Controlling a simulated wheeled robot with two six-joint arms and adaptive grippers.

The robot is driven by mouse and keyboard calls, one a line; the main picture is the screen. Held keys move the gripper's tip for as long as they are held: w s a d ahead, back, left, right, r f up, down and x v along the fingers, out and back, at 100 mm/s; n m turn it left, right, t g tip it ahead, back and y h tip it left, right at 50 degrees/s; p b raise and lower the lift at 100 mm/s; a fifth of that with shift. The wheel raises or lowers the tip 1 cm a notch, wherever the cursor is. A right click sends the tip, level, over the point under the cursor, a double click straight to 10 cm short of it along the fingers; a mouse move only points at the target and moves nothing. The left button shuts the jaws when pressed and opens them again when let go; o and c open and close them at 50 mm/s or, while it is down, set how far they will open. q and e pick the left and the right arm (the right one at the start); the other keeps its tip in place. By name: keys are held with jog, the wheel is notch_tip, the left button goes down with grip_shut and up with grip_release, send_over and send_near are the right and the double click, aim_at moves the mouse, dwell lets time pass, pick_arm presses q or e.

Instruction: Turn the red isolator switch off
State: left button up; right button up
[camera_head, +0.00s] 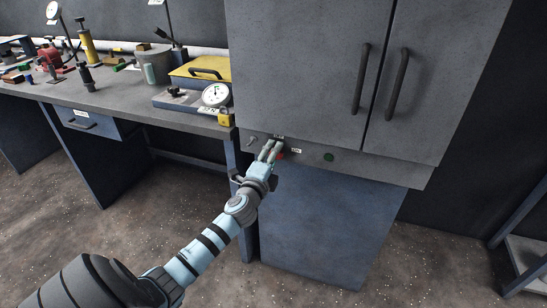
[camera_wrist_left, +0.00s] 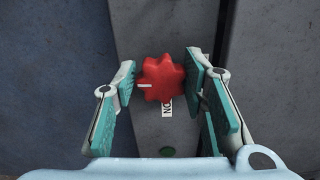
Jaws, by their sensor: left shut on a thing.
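The red isolator switch (camera_wrist_left: 161,77) is a lobed knob with a short white mark on its left side in the left wrist view. In the head view, a bit of the red switch (camera_head: 281,156) shows beside my fingers, on the strip below the cabinet doors. My left gripper (camera_wrist_left: 161,72) has its teal-padded fingers on either side of the knob and is shut on it. In the head view my left gripper (camera_head: 269,151) reaches the strip from below left. My right gripper is not in view.
A green button (camera_head: 328,157) is on the same strip, right of the switch. A grey cabinet (camera_head: 300,60) with two dark handles rises above. A workbench (camera_head: 120,95) with a dial gauge (camera_head: 215,95) and a yellow padlock (camera_head: 225,118) stands to the left.

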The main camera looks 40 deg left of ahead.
pick_arm(q)
jog(key=shift+r+n, duration=0.1)
jog(key=shift+n, duration=0.2)
jog(key=o, duration=1.1)
jog(key=shift+s, duration=0.1)
jog(key=v, duration=1.2)
